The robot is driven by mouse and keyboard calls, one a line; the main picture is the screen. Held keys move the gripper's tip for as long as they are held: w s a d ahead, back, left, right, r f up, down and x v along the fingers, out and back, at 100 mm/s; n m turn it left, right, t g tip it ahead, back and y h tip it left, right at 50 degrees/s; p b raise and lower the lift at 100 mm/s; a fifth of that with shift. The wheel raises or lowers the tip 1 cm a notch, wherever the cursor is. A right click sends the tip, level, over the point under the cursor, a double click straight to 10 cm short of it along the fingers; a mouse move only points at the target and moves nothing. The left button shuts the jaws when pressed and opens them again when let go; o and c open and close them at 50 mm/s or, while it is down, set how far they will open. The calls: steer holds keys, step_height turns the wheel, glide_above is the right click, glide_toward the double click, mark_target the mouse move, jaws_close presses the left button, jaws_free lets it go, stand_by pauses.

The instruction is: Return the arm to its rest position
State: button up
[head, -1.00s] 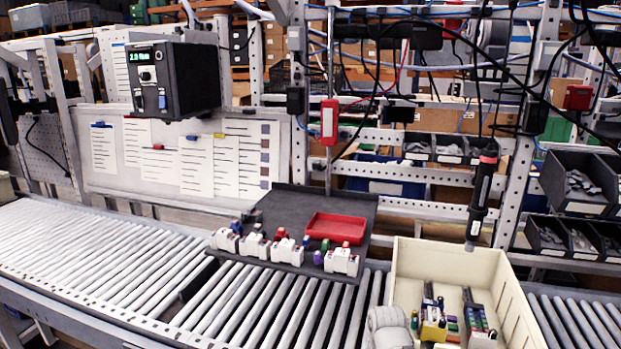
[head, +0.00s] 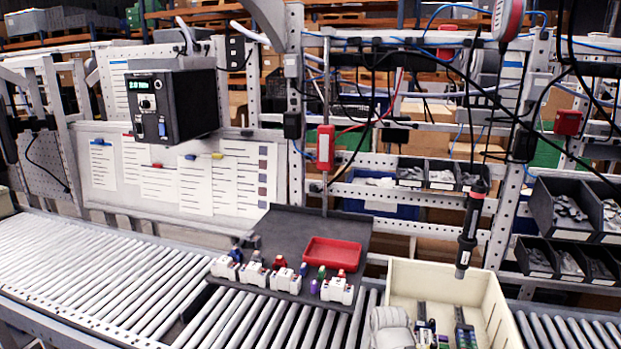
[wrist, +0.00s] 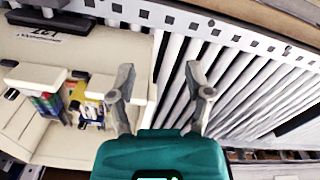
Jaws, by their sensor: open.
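My gripper (wrist: 158,78) shows in the wrist view, with two grey fingers spread apart and nothing between them. Its teal body (wrist: 163,158) is at the bottom of the picture. Below the fingers are the cream bin's side and the conveyor rollers (wrist: 172,65). The black screwdriver (head: 470,225) hangs upright above the bin, clear of my gripper.
The cream bin (head: 432,271) holds small coloured parts and stands at the front right of the conveyor. A dark board (head: 283,225) carries a red tray (head: 332,253) and several white blocks with coloured pieces. A black controller box (head: 172,105) hangs upper left. The left rollers (head: 90,265) are clear.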

step_height(320, 180, up, 11)
steer(key=p, duration=1)
steer(key=shift+r, duration=0.2)
steer(key=shift+d, duration=0.2)
